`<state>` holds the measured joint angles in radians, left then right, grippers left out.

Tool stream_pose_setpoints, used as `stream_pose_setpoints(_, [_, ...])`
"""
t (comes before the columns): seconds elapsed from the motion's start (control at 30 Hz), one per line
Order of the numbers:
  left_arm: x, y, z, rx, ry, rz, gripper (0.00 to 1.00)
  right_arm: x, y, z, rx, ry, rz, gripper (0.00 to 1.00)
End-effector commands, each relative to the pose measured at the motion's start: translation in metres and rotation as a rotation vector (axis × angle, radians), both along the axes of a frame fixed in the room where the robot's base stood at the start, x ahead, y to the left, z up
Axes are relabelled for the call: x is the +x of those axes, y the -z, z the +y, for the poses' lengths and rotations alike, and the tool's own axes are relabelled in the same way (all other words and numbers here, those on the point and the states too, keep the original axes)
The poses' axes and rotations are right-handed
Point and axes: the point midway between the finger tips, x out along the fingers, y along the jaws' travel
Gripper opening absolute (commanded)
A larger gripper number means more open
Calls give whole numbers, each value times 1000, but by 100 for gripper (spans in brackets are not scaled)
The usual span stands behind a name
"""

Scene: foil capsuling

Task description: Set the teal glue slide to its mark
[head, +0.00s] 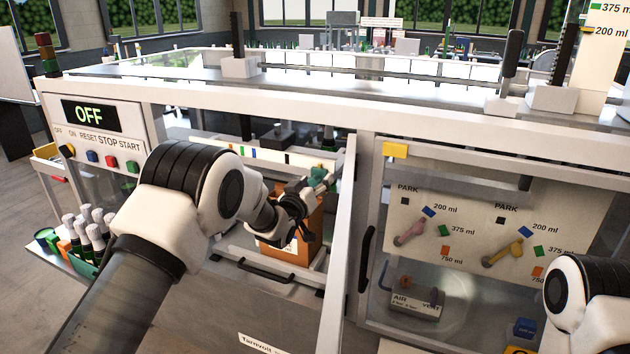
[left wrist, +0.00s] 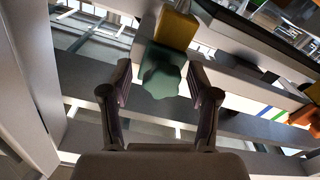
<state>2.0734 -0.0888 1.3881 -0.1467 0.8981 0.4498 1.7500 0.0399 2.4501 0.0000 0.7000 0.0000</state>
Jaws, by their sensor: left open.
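The teal glue slide (head: 317,174) sits at the right part of the pale scale strip (head: 262,153), inside the open bay. Its lobed teal knob (left wrist: 160,80) shows in the left wrist view, in front of a yellow block (left wrist: 177,30). My left gripper (head: 303,200) is at the slide; in the left wrist view its two fingers (left wrist: 160,98) stand open on either side of the knob, with gaps visible. The strip bears coloured marks, among them blue and green, to the left of the slide. My right gripper is outside the views; only part of my right arm shows.
An orange box (head: 291,248) stands below the slide, partly hidden by my left gripper. A white door-frame post (head: 342,240) rises just right of the slide. The right panel (head: 475,235) has pink and yellow levers. A control panel (head: 95,140) reads OFF.

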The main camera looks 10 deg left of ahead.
Motion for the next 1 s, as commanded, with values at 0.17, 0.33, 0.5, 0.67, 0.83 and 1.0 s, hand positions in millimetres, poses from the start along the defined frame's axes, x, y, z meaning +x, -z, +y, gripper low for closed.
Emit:
stream_pose_setpoints(0.17, [0, 1, 0, 0, 0, 1, 22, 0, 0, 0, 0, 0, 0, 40])
stream_pose_setpoints(0.33, [0, 0, 0, 0, 0, 0, 0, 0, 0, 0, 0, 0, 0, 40])
stream_pose_setpoints(0.5, [2, 1, 7, -1, -1, -3, 0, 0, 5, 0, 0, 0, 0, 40])
stream_pose_setpoints(0.67, [9, 2, 41, -3, -4, -6, 0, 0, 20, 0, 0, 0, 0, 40])
stream_pose_setpoints(0.83, [16, 0, 81, -3, -3, -8, 0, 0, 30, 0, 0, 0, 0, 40])
stream_pose_setpoints(1.0, [19, -2, 97, 0, -1, -6, 0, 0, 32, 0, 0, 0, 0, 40])
